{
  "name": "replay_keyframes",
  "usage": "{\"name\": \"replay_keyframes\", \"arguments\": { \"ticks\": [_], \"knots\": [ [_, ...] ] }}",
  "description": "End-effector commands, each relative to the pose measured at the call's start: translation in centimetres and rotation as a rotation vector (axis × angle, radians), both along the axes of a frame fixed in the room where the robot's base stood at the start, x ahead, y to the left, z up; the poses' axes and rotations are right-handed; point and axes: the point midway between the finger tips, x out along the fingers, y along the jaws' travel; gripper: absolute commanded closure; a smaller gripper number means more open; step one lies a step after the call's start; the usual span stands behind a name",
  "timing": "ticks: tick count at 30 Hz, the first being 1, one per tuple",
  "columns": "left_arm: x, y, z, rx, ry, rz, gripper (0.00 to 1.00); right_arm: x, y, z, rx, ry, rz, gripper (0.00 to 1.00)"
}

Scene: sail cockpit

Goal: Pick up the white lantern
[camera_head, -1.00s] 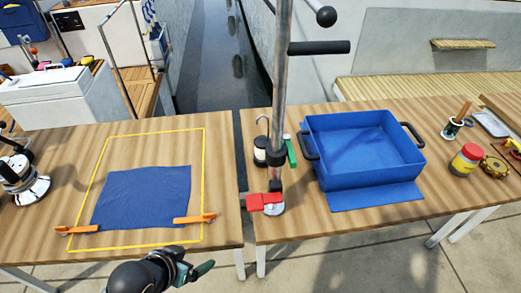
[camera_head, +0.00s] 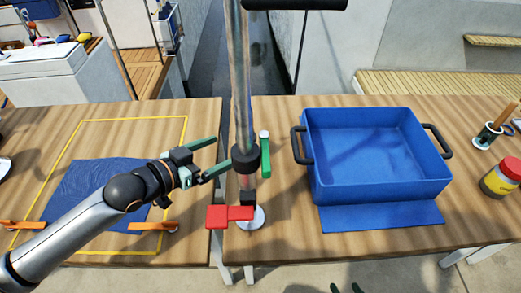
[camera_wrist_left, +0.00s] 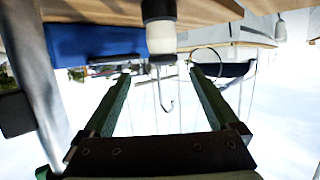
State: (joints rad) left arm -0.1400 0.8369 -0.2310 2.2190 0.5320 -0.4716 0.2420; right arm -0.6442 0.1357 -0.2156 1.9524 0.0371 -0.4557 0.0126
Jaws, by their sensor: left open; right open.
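The white lantern (camera_wrist_left: 160,45), a white body with black ends and a thin wire hook, shows in the left wrist view. It is at the top centre, in line with the gap between my left fingers and beyond their tips. In the head view the metal pole largely hides it. My left gripper (camera_head: 221,153) is open and empty, just left of the pole; its spread fingers also show in the left wrist view (camera_wrist_left: 160,76). My right gripper (camera_head: 346,288) is open, with only its green fingertips showing at the bottom edge.
The metal pole (camera_head: 240,90) with a red clamp (camera_head: 229,215) stands close to my left fingertips. A green-handled item (camera_head: 265,158) is just right of it. A blue bin (camera_head: 380,190) stands further right. A blue cloth (camera_head: 85,190) lies inside a yellow outline.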

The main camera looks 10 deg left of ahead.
Motion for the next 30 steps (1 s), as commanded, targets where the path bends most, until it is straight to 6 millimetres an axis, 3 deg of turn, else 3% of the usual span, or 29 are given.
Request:
{"name": "replay_keyframes", "arguments": {
  "ticks": [5, 16, 26, 30],
  "knots": [
    [0.5, -0.2, -0.8, -0.002, -0.002, 0.001, 0.06, 0.0, 0.3, -0.6, 0.004, 0.001, 0.004, 0.43],
    [4.9, -2.6, -2.3, -0.003, -0.003, 0.001, 0.06, -0.4, 0.4, -0.9, 0.006, 0.009, 0.006, 0.43],
    [6.9, -3.6, -3.2, 0.000, -0.001, 0.000, 0.06, -0.5, 0.4, -1.2, 0.005, 0.014, 0.008, 0.43],
    [8.6, -4.2, -4.2, 0.000, -0.001, 0.001, 0.06, -0.5, 0.5, -1.5, 0.006, 0.015, 0.010, 0.43]
  ]
}}
